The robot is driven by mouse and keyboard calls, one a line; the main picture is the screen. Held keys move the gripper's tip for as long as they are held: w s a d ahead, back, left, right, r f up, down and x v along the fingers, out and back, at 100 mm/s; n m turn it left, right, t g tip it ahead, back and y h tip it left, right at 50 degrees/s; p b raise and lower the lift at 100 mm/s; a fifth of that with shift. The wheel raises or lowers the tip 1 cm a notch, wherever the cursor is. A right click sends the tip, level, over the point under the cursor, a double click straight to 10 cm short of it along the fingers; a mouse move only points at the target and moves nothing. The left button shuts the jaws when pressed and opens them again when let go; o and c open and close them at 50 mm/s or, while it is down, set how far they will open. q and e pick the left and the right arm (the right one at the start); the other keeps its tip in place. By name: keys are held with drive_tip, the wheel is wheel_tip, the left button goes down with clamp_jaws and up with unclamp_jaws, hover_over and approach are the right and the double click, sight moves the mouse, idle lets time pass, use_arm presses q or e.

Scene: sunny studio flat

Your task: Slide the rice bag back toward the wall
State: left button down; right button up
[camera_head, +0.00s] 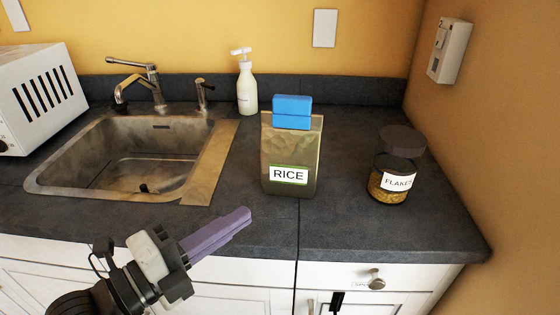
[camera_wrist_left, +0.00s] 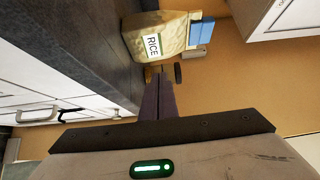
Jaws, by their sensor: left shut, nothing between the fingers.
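The rice bag (camera_head: 291,150) stands upright on the dark counter (camera_head: 240,220), right of the sink. It is tan with a RICE label and a blue clip (camera_head: 292,112) on top. A strip of counter lies between it and the back wall. It also shows in the left wrist view (camera_wrist_left: 172,30), turned sideways, beyond the fingertips. My left gripper (camera_head: 246,215) has purple fingers, shut and empty, in front of the bag and to its left, near the counter's front edge. In the left wrist view the shut fingers (camera_wrist_left: 157,80) point toward the bag. My right gripper is not in view.
A FLAKES jar (camera_head: 395,170) with a dark lid stands right of the bag. A soap bottle (camera_head: 246,85) stands behind it to the left. The sink (camera_head: 75,186) and faucet (camera_head: 140,82) are farther left. The counter behind the bag looks clear.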

sight(294, 170)
use_arm(q)
drive_tip(key=x, duration=0.3)
drive_tip(key=p+x, duration=0.1)
drive_tip(key=x, duration=0.2)
drive_tip(key=shift+s+d+r, duration=0.1)
drive_tip(key=shift+s+r, duration=0.05)
drive_tip(key=shift+r, duration=0.05)
drive_tip(key=p+x, duration=0.1)
drive_tip(key=x, duration=0.2)
drive_tip(key=shift+d, duration=0.2)
drive_tip(key=w, duration=0.3)
drive_tip(key=shift+w+f, duration=0.15)
drive_tip(key=shift+w, duration=0.65)
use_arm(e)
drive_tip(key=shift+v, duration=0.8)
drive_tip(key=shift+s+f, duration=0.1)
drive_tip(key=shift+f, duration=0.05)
